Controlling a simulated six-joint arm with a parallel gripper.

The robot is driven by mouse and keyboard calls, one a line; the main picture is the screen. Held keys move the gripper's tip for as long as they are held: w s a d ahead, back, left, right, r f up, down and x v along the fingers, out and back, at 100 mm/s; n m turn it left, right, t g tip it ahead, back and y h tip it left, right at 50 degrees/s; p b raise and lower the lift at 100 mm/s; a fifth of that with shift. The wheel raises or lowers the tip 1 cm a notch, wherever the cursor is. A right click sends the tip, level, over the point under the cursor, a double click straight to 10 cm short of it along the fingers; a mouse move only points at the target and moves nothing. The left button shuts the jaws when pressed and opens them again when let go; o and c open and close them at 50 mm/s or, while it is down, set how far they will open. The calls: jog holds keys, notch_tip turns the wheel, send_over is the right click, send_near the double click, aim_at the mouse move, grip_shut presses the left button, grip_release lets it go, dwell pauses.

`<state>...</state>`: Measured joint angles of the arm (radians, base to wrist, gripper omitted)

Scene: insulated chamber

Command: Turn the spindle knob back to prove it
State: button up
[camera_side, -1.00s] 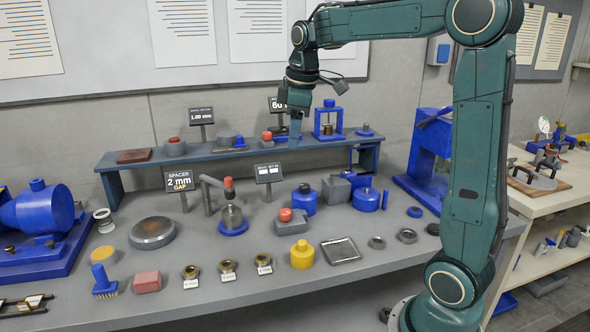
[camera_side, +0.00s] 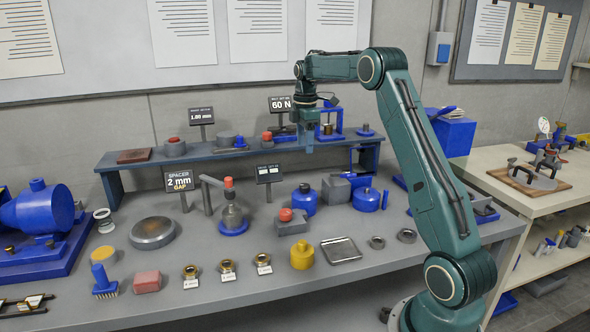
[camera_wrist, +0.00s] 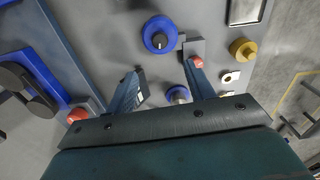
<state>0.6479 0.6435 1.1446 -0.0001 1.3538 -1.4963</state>
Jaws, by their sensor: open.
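No label marks which knob is the spindle knob. Several red knobs show: one on a grey block (camera_side: 291,221) on the bench, one atop the upright fixture with a blue base (camera_side: 232,222), and one on the shelf (camera_side: 267,136). My gripper (camera_side: 307,147) hangs in front of the shelf, above the bench and left of the small blue press frame (camera_side: 329,123). In the wrist view my gripper (camera_wrist: 162,72) is open and empty, its fingers apart. The grey block's red knob (camera_wrist: 196,62) shows by the right finger's tip. The shelf's red knob (camera_wrist: 78,114) is at lower left.
A blue pot with a dark cap (camera_side: 304,200), a yellow canister (camera_side: 302,256), a metal tray (camera_side: 340,250) and brass rings (camera_side: 227,267) crowd the bench. Display signs (camera_side: 269,173) stand near the shelf (camera_side: 115,178). A large blue motor (camera_side: 38,212) stands left.

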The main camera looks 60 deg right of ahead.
aim_at(304, 185)
jog(key=shift+f, duration=0.15)
notch_tip(304, 185, down, 14)
jog(key=shift+r, duration=0.25)
dwell(0.6)
jog(key=c, duration=1)
